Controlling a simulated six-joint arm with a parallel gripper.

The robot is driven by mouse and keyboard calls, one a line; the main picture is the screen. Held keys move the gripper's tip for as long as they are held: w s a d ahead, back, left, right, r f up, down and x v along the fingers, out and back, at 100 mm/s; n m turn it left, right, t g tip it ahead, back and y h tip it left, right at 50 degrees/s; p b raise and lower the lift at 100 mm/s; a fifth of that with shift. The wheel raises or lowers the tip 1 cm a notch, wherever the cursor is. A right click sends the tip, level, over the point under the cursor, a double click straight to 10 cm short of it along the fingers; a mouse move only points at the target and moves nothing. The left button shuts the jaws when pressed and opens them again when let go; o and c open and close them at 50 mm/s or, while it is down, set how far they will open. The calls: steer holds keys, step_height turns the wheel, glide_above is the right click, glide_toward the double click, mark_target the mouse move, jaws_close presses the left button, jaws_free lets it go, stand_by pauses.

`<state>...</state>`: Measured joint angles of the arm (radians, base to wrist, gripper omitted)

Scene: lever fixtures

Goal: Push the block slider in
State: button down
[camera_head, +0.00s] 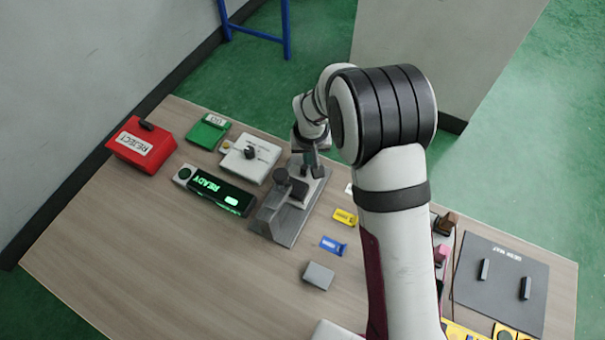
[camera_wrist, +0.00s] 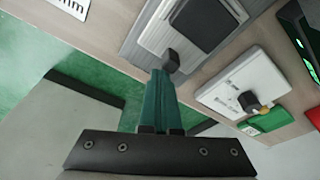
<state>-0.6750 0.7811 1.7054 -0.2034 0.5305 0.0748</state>
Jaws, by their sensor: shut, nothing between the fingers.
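The block slider is a grey metal fixture (camera_head: 287,222) in the middle of the table, with a dark block on it. Its base plate and the dark block (camera_wrist: 205,22) show at the top of the wrist view. A small black knob (camera_wrist: 171,60) sits at the fixture's near edge there. My gripper (camera_wrist: 161,75) is shut and empty, its green fingertips close beside the knob; I cannot tell whether they touch. In the head view, my gripper (camera_head: 311,158) is at the fixture's far end, partly hidden by my wrist.
Left of the fixture are a black READY display (camera_head: 213,190), a white dial box (camera_head: 250,158), a green box (camera_head: 209,131) and a red REJECT box (camera_head: 141,143). A grey block (camera_head: 318,275) and yellow and blue tags lie to the right. The front left table is clear.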

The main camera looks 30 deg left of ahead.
mark_target(301, 177)
steer(key=shift+s, duration=2.4)
steer(key=shift+w, duration=0.4)
step_height(301, 177, up, 8)
